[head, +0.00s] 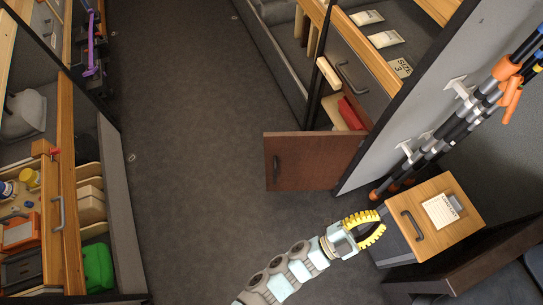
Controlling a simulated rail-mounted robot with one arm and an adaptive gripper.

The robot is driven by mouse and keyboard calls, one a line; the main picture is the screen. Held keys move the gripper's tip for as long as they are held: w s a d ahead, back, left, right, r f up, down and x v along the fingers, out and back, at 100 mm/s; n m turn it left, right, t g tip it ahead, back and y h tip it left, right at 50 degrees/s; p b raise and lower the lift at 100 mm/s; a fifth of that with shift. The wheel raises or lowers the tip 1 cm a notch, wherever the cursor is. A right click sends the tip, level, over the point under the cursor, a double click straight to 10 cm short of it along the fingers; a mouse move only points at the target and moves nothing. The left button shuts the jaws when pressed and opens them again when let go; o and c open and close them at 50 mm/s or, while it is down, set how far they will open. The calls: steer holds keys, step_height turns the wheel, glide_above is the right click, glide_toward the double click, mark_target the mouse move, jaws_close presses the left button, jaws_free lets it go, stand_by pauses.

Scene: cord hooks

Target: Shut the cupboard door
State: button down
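The cupboard door (312,162) is a dark brown panel with a dark handle (276,163) near its left edge. It stands open, swung out over the grey floor from the cupboard at the right. Red and pale items (350,113) show inside the cupboard behind it. My gripper (378,230) has yellow ribbed fingers, spread apart with a gap between them, and looks empty. It is below and right of the door, apart from it, beside the small wooden-topped cabinet.
The small cabinet (455,238) with a labelled top stands right of my gripper. Orange-and-black poles (465,125) hang on the grey panel (425,85). A workbench with drawers (65,200) runs along the left. The floor (190,130) between is clear.

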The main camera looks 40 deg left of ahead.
steer(key=w+a+f+m+g+y+b, duration=0.1)
steer(key=a+f+g+y+b, duration=0.1)
steer(key=f, duration=0.5)
steer(key=w+a+f+g+y+b, duration=0.1)
steer(key=w+f+y+b, duration=0.1)
steer(key=f, duration=0.5)
steer(key=n+g+y+b, duration=0.2)
steer(key=g+y+b, duration=0.3)
steer(key=y+b, duration=1.1)
glide_toward(271, 147)
steer(key=shift+y, duration=0.9)
steer(key=shift+w+d+f+p+x, duration=0.15)
steer(key=shift+p+x, duration=0.35)
steer(key=shift+x, duration=0.85)
steer(key=shift+w+d+f+p+x, duration=0.1)
steer(key=shift+f+p+x, duration=0.3)
steer(key=shift+x, duration=0.95)
steer(key=shift+d+p+x, duration=0.1)
steer(key=shift+p+x, duration=0.5)
steer(key=shift+x, duration=0.75)
steer(key=shift+w+a, duration=0.1)
